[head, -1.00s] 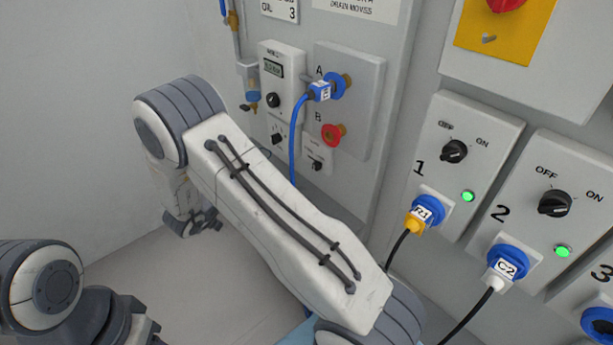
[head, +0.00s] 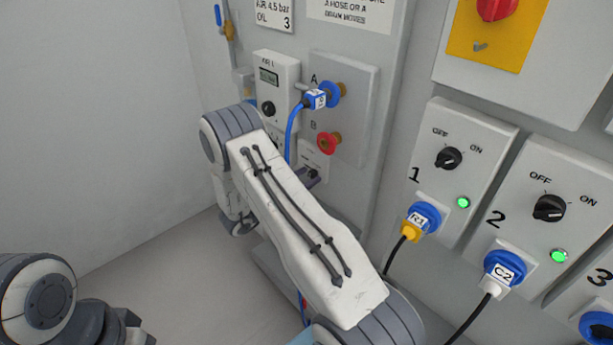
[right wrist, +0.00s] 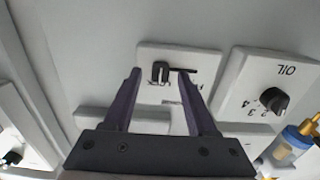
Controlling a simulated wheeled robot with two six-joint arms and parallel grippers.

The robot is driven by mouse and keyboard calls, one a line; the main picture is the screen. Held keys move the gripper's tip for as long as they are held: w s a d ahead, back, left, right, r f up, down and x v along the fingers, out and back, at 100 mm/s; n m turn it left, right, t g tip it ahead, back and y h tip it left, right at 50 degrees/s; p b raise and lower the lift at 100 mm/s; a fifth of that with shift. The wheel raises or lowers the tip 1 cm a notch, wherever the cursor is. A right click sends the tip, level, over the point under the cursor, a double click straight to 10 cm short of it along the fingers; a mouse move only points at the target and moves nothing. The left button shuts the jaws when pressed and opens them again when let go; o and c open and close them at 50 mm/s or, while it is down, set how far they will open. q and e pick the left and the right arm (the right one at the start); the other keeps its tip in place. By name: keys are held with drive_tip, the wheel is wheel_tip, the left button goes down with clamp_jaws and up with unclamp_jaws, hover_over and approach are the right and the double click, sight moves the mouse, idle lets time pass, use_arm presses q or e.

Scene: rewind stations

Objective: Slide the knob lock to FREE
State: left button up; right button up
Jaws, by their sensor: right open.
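The knob lock is a pale plate (right wrist: 207,68) with a black knob (right wrist: 160,71) at the left end of a dark slot in the right wrist view. Lettering beneath the slot is too small to read surely. In the head view the plate (head: 318,158) shows below the red port, partly behind my forearm. My right gripper (right wrist: 159,79) is open and empty, its fingertips appearing on either side of the knob; contact cannot be told.
An OIL dial box (right wrist: 268,95) stands beside the lock plate, upside down in the wrist view, with an oil bowl (right wrist: 292,147) close by. A blue hose (head: 289,135) hangs from port A above a red port (head: 328,145). Switch stations with cables line the right.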

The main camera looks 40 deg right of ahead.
drive_tip(key=shift+d, duration=0.2)
drive_tip(key=shift+c, duration=0.3)
clamp_jaws()
idle(1.1)
